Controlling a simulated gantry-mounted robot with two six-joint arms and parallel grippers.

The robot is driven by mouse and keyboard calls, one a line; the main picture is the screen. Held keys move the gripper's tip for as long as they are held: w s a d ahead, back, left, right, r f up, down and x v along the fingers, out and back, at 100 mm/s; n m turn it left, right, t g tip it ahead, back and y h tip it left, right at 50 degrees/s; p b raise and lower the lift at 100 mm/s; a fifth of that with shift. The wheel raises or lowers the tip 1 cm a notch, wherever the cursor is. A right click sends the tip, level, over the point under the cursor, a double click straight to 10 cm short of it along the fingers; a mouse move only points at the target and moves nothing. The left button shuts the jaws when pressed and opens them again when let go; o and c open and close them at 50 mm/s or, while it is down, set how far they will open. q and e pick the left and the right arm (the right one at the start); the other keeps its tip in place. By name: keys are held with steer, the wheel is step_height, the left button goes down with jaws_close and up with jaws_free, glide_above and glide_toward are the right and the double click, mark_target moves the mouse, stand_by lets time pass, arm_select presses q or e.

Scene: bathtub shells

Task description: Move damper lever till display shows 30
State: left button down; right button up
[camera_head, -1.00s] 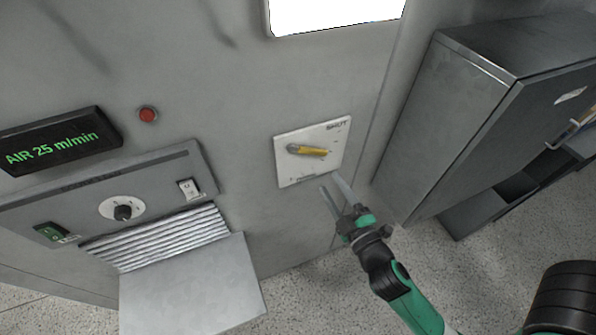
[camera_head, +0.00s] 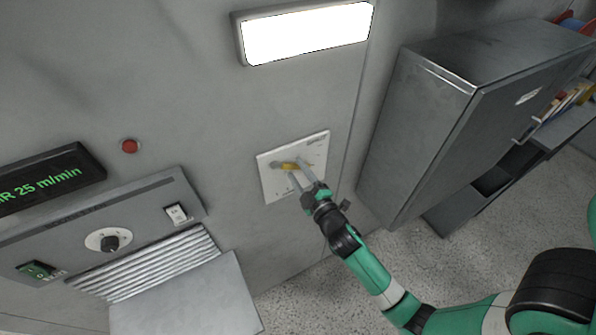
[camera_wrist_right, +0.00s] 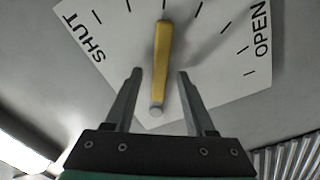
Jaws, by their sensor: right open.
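The yellow damper lever (camera_head: 289,166) is on a white dial plate (camera_head: 273,187) on the grey wall. In the right wrist view the lever (camera_wrist_right: 162,55) points about midway between SHUT and OPEN on the plate (camera_wrist_right: 220,75). My right gripper (camera_head: 295,168) is at the plate, its fingers open. In the wrist view its fingertips (camera_wrist_right: 158,73) lie on either side of the lever, with gaps showing; whether they touch it is unclear. The black display (camera_head: 48,182) reads 25 m/min in green, its left end cut off. My left gripper is out of view.
A control panel with a round knob (camera_head: 109,241) and a white switch (camera_head: 176,213) is left of the plate. A red button (camera_head: 130,146) sits above it. A grey cabinet (camera_head: 428,135) stands to the right.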

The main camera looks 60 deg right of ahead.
jaws_close()
stand_by(1.4)
